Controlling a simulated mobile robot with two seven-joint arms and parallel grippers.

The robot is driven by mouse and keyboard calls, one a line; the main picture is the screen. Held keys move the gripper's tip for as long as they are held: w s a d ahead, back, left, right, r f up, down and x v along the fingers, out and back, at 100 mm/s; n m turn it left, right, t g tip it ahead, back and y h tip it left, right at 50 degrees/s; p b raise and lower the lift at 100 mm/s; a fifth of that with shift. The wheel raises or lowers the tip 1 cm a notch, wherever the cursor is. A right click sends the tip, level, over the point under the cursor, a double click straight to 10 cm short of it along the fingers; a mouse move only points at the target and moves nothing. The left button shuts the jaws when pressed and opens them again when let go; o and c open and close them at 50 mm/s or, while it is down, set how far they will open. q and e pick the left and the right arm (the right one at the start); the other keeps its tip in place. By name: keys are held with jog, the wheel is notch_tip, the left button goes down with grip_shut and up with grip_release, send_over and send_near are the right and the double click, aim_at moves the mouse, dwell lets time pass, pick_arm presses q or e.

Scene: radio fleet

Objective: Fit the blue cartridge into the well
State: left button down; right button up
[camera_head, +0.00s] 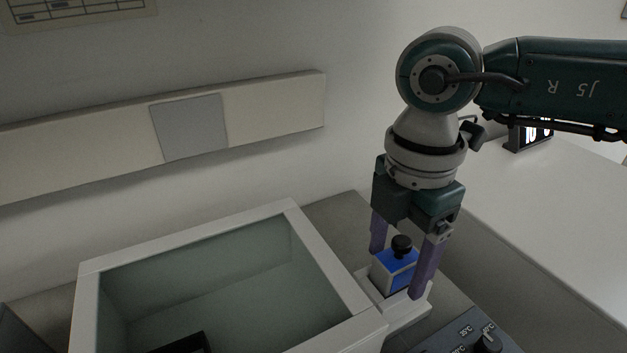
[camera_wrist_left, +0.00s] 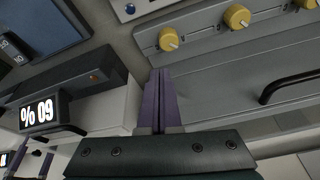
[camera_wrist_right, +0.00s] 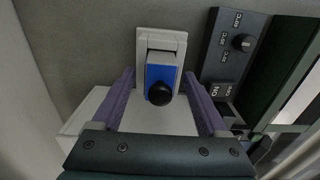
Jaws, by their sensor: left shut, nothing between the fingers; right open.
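The blue cartridge (camera_head: 398,272) has white sides and a black knob on top. It stands upright at the white well (camera_head: 408,312), beside the glass-sided bin; how deep it sits I cannot tell. In the right wrist view the cartridge (camera_wrist_right: 160,72) shows with the well's white frame (camera_wrist_right: 174,37) behind it. My right gripper (camera_head: 397,273) is open, pointing down, with one finger on each side of the cartridge; a gap shows on both sides in the right wrist view. My left gripper (camera_wrist_left: 159,75) is shut and empty, and shows only in the left wrist view.
A white-rimmed, open-topped bin (camera_head: 240,220) stands left of the well. A dark dial panel (camera_head: 465,335) with temperature marks lies right of it. The left wrist view shows a panel with yellow knobs (camera_wrist_left: 237,16) and a lit display (camera_wrist_left: 38,114).

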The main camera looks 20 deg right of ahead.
pick_arm(q)
jog(key=shift+r, duration=0.3)
pick_arm(e)
notch_tip(320, 180, up, 10)
jog(key=shift+f, duration=0.1)
dwell(0.8)
